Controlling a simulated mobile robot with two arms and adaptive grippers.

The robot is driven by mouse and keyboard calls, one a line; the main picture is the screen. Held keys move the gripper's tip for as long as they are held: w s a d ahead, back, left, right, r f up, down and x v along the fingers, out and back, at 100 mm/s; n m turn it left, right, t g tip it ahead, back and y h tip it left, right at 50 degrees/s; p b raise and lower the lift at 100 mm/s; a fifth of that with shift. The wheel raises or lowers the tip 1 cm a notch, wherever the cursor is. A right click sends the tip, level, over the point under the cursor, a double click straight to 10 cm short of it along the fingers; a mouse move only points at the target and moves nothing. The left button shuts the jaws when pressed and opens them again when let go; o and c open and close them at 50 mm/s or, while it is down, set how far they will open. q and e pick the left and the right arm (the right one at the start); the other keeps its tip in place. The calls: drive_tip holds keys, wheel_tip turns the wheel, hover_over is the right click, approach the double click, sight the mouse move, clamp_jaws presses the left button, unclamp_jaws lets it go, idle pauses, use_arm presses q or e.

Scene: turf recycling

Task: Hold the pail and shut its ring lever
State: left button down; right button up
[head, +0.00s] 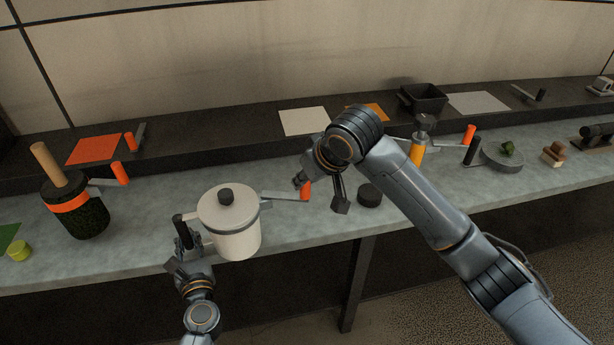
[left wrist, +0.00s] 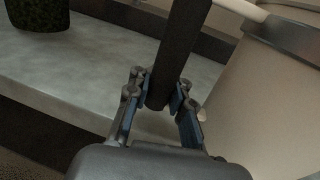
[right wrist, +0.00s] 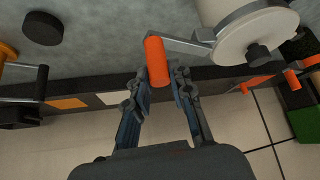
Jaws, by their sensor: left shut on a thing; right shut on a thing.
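The cream pail (head: 232,235) stands upright on the grey bench, with a pale lid and dark knob on top. My left gripper (head: 186,243) is shut on the pail's black side handle (left wrist: 182,50). My right gripper (right wrist: 160,88) is shut on the orange grip (right wrist: 156,60) at the lever's end. In the head view my right arm partly hides that gripper. The pail's wall (left wrist: 265,105) also shows in the left wrist view.
A dark green jar (head: 85,215) with an orange band stands left. A black puck (head: 370,194) lies right of the lever. Further right is a grey disc (head: 502,157) with a green lump. A dark raised shelf (head: 220,141) runs behind.

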use_arm(q)
drive_tip(key=shift+w+d, duration=0.1)
drive_tip(key=shift+d, duration=0.1)
use_arm(e)
drive_tip(key=shift+s+a, duration=0.2)
use_arm(q)
drive_tip(key=shift+r, duration=0.1)
use_arm(e)
drive_tip(key=shift+s+a+m+h, duration=0.2)
drive_tip(key=shift+s+m, duration=0.2)
drive_tip(key=shift+s, duration=0.2)
drive_tip(key=shift+s+a+m+h, duration=0.2)
drive_tip(key=shift+s+m, duration=0.2)
drive_tip(key=shift+s, duration=0.15)
drive_tip(key=shift+d, duration=0.1)
use_arm(q)
drive_tip(key=shift+a, duration=0.1)
use_arm(e)
drive_tip(key=shift+s+a+m+t+h, duration=0.45)
drive_tip(key=shift+s+a+m, duration=0.3)
drive_tip(key=shift+s+m, duration=0.25)
